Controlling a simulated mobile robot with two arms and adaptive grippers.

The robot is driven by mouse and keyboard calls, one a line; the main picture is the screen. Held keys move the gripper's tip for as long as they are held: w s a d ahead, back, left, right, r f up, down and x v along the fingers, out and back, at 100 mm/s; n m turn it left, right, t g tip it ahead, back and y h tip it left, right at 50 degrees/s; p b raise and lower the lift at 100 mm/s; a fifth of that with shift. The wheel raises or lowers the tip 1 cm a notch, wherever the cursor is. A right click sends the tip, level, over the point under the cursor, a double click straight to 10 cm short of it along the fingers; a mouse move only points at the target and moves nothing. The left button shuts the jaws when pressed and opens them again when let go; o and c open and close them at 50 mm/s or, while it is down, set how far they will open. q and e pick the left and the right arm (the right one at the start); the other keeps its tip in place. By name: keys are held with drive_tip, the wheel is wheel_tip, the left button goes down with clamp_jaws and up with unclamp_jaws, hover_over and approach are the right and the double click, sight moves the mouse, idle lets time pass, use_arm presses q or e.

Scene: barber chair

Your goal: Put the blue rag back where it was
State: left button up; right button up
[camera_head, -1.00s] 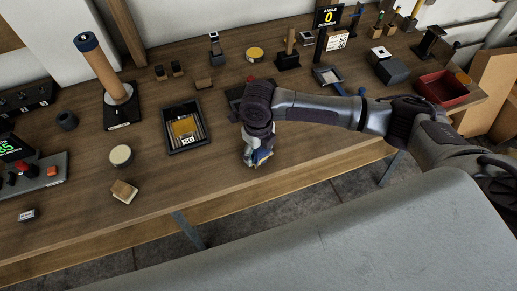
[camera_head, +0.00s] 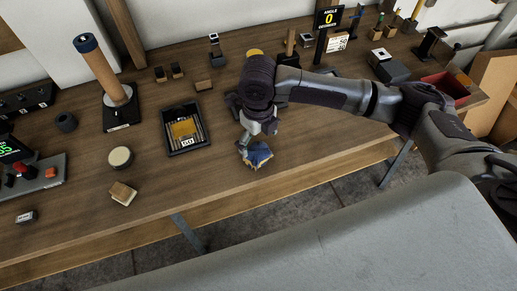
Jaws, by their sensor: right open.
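The blue rag (camera_head: 259,154) lies crumpled on the wooden table (camera_head: 215,184) near its front edge, with some tan colour at its edge. My right gripper (camera_head: 245,150) is at the left side of the rag, pointing down, and is open. The arm and wrist hide part of the space behind it. I cannot tell whether the fingers touch the cloth. My left gripper is not in view.
A round tin (camera_head: 120,157) and a small wooden block (camera_head: 123,193) are farther left. A red bin (camera_head: 446,86) is at the right. The grey padded surface (camera_head: 330,250) fills the foreground.

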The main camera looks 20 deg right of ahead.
sight(258, 152)
wheel_tip(258, 152, up, 6)
drive_tip(key=shift+f, duration=0.2)
idle(0.4)
